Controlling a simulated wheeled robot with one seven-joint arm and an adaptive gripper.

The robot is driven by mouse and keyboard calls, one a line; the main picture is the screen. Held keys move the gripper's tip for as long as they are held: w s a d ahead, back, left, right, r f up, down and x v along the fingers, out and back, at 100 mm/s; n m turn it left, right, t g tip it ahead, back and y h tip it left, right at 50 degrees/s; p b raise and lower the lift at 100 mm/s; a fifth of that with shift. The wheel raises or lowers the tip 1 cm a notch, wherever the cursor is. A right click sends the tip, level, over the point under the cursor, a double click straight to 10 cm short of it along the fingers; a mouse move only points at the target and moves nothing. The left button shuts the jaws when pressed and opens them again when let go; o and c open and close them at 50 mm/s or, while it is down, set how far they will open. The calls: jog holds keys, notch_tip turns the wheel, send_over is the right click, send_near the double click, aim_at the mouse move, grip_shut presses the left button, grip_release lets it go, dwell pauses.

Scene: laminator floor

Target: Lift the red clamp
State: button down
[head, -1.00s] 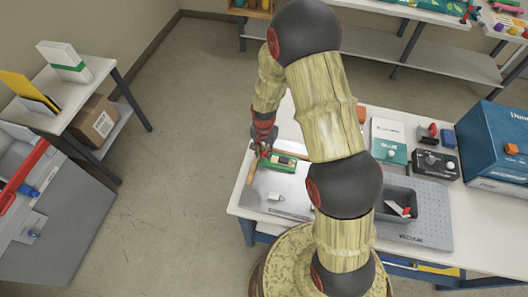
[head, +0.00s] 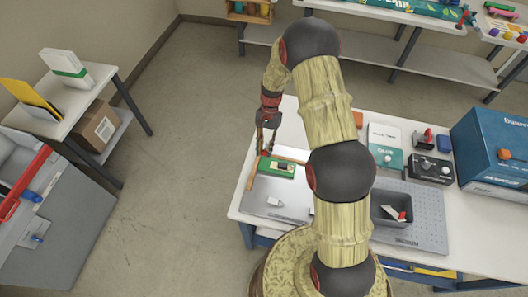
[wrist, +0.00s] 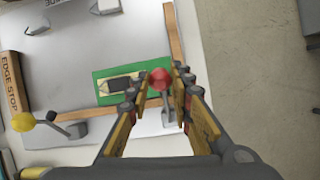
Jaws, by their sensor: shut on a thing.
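The red clamp has a red ball knob (wrist: 160,77) on a grey lever and base (wrist: 168,112). In the wrist view, the knob lies between the two fingertips of my gripper (wrist: 162,75), beside a green board (wrist: 105,88). In the head view, my gripper (head: 266,148) points down at the plate's back left corner and is shut on the red knob. The fingers partly hide the clamp there. The green board (head: 284,168) lies flat on the grey plate (head: 258,190), close to the gripper.
A yellow-knobbed clamp (wrist: 22,121) and a wooden edge stop (wrist: 12,80) show in the wrist view. A dark bin (head: 382,216), a glue box (head: 386,157) and a blue machine (head: 495,140) stand to the right. Open floor lies left of the table.

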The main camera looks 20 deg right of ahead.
jog(key=shift+w+d+r, duration=0.45)
jog(key=shift+w+r, duration=0.1)
jog(key=shift+w, duration=0.15)
jog(key=shift+w+d+r, duration=0.4)
jog(key=shift+w+r, duration=0.15)
jog(key=shift+w, duration=0.15)
jog(key=c, duration=2)
grip_release()
jog(key=shift+d, duration=0.1)
jog(key=shift+o, duration=1.4)
jog(key=shift+w+d+f, duration=0.1)
jog(key=shift+w+f, duration=0.05)
jog(key=shift+f, duration=0.05)
jog(key=shift+o, duration=0.8)
jog(key=shift+s+r, duration=0.1)
jog(key=shift+s, duration=0.1)
jog(key=v, duration=1.2)
